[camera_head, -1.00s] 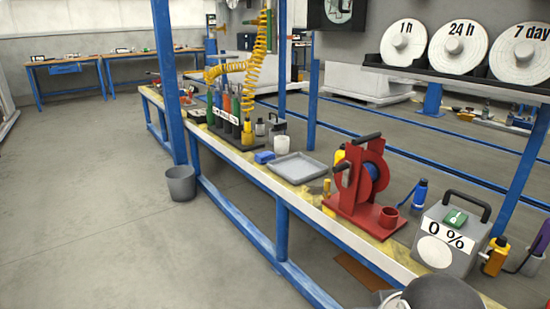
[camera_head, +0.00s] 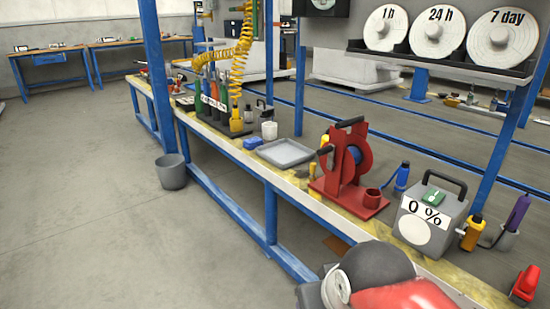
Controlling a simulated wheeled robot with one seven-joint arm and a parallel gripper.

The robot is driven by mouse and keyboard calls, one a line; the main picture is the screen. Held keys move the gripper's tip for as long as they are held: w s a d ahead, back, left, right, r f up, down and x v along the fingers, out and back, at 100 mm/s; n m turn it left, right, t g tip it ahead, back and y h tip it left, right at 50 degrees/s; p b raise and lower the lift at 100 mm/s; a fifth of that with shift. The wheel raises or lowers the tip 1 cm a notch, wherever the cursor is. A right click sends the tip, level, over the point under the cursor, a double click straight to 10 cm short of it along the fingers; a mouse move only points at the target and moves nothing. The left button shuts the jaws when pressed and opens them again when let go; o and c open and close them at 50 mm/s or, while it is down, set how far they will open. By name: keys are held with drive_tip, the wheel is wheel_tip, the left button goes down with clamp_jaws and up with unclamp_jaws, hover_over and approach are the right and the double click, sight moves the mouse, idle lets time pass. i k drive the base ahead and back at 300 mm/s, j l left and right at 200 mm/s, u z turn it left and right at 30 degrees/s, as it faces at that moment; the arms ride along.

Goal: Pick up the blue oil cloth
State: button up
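A small blue block-like thing (camera_head: 256,143) lies on the long workbench (camera_head: 232,160), just left of a grey tray. It looks like the blue oil cloth, but it is too small to make out folds or texture. Nothing touches it from above. A dark rounded part with red, probably my arm (camera_head: 380,268), shows at the bottom right, well apart from the blue thing. My gripper's fingers are not in view.
The grey tray (camera_head: 286,153), white cup (camera_head: 269,131) and bottle rack (camera_head: 217,110) stand around the blue thing. A red reel stand (camera_head: 347,175) and grey box (camera_head: 430,215) are to the right. A bin (camera_head: 172,172) stands on the open floor. Blue posts rise along the bench.

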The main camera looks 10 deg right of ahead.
sight(250, 144)
drive_tip(key=i+j+z, duration=0.25)
drive_tip(key=i+j, duration=0.15)
drive_tip(key=i, duration=0.15)
drive_tip(key=i+j+z, duration=0.2)
drive_tip(key=i+j, duration=0.3)
drive_tip(key=i+j+z, duration=0.25)
drive_tip(key=i+j, duration=0.25)
drive_tip(key=i+j+z, duration=0.2)
drive_tip(key=i+j, duration=0.2)
drive_tip(key=j, duration=0.35)
